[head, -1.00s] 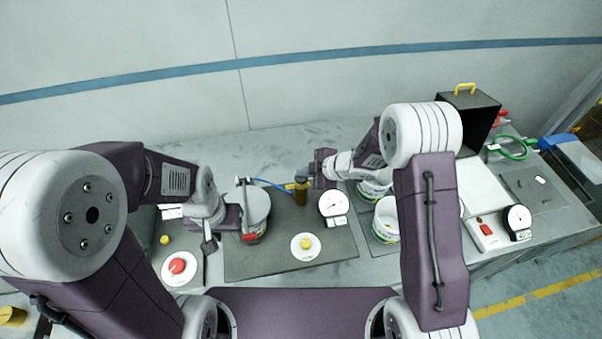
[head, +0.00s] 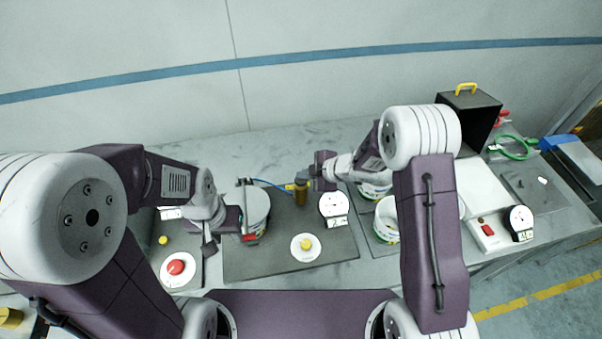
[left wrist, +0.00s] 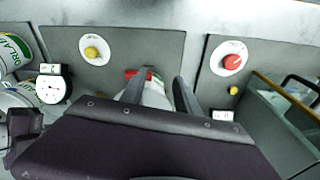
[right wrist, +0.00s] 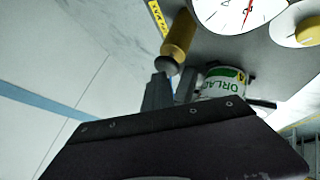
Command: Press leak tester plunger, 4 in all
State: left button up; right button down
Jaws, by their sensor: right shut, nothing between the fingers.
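The leak tester's plunger (head: 301,195) is a brass upright cylinder with a grey round cap, at the back of a dark mat. My right gripper (head: 307,176) is shut and empty, with its fingertips at the plunger's cap. The right wrist view shows the cap of the plunger (right wrist: 175,40) close to the fingertips; I cannot tell whether they touch. A round white gauge (head: 333,203) stands right of the plunger. A white lidded tub (head: 256,208) with a red patch stands on the mat. My left gripper (left wrist: 158,85) is open, its fingers apart by this tub.
A yellow button (head: 306,245) is at the mat's front, and a red button (head: 177,267) on the left panel. White tubs (head: 386,218) stand right of the gauge. A black box (head: 478,110) with a yellow handle is at the back right. A blue hose (head: 270,184) runs behind the plunger.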

aim_at(304, 181)
dwell(0.3)
jog(key=shift+r+p, duration=2.25)
jog(key=shift+p, duration=0.1)
notch_tip(304, 181, up, 5)
jog(key=p, duration=0.5)
jog(key=shift+w, duration=0.1)
dwell(1.1)
